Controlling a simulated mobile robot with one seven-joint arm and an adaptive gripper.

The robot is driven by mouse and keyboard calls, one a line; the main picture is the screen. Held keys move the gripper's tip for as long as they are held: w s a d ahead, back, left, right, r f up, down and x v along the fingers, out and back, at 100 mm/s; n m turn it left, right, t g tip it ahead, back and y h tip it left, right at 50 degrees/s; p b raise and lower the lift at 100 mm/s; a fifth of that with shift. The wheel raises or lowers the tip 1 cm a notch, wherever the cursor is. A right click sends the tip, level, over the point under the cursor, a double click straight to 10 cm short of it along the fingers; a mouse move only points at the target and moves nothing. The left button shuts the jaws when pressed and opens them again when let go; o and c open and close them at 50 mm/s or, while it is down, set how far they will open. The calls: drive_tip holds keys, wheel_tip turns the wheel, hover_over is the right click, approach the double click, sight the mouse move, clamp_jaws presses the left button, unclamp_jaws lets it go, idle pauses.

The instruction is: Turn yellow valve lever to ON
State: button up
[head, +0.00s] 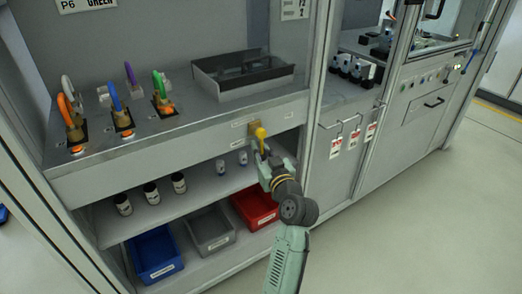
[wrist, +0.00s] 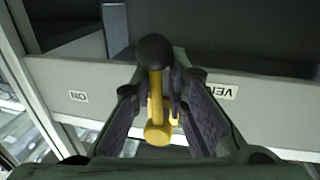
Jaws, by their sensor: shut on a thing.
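The yellow valve lever (head: 261,133) sits on the front panel below the bench top in the head view. My gripper (head: 265,165) is at it, coming from below and in front. In the wrist view the lever (wrist: 155,85) has a yellow shaft, a black knob and a round yellow hub. My gripper (wrist: 160,95) has a finger on each side of the shaft and is shut on the lever. The shaft points between an ON label (wrist: 78,96) at left and a partly hidden label starting "VEN" (wrist: 226,92) at right. Exact finger contact is hard to see.
Below the panel, a shelf holds several small bottles (head: 151,192). Blue (head: 155,255), grey (head: 211,230) and red (head: 256,205) bins stand lower down. Several coloured connectors (head: 122,118) and a tray (head: 242,90) are on the bench. Open floor lies at right.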

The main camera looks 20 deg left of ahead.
drive_tip(key=shift+d, duration=0.1)
clamp_jaws()
